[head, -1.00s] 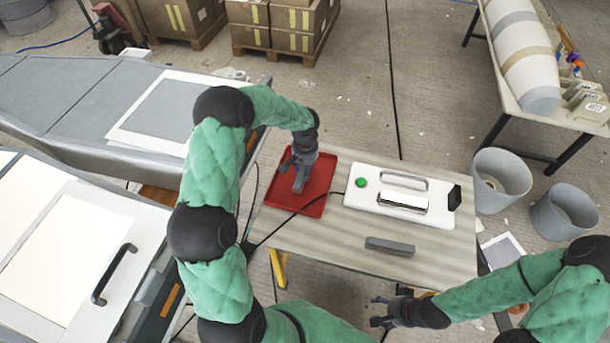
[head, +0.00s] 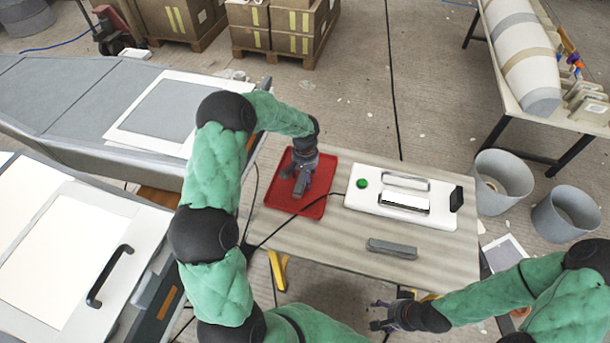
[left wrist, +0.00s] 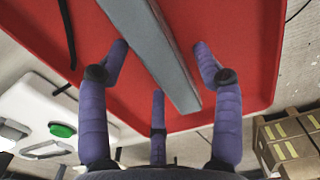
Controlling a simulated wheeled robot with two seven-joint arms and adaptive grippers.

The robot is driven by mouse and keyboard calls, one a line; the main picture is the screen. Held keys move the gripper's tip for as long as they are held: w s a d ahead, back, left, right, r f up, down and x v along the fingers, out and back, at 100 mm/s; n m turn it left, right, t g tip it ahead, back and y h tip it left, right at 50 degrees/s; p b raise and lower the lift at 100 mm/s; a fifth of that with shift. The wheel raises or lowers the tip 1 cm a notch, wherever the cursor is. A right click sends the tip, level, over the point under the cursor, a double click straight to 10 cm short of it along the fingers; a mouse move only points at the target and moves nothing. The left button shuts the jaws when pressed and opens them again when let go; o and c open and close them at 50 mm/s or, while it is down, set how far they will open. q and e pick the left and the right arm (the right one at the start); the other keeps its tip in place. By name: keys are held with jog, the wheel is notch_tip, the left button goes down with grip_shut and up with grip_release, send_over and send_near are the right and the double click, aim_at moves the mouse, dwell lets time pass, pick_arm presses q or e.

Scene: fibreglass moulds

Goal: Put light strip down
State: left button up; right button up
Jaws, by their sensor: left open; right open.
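A long grey bar, which looks like the light strip (left wrist: 152,52), is in the red tray area in the left wrist view, between my spread fingers. It seems to rest on the red tray (head: 318,209), whose bare floor also shows in the left wrist view (left wrist: 245,40). My left gripper (head: 296,184) is open over the tray; in the left wrist view its fingers (left wrist: 160,90) stand around the bar without clasping it. In the head view the gripper hides most of the bar. My right gripper (head: 376,314) is open and empty beyond the table's front edge.
On the table (head: 330,245) are a white unit (head: 365,206) with a green button (head: 362,183), and a separate grey bar (head: 391,248). A black cable (head: 275,233) crosses the tray and table. Grey bins (head: 502,180) stand to the right. The table's front is mostly clear.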

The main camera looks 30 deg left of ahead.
pick_arm(q)
notch_tip(320, 180, up, 12)
jog(key=p, duration=0.4)
jog(key=shift+r, duration=0.15)
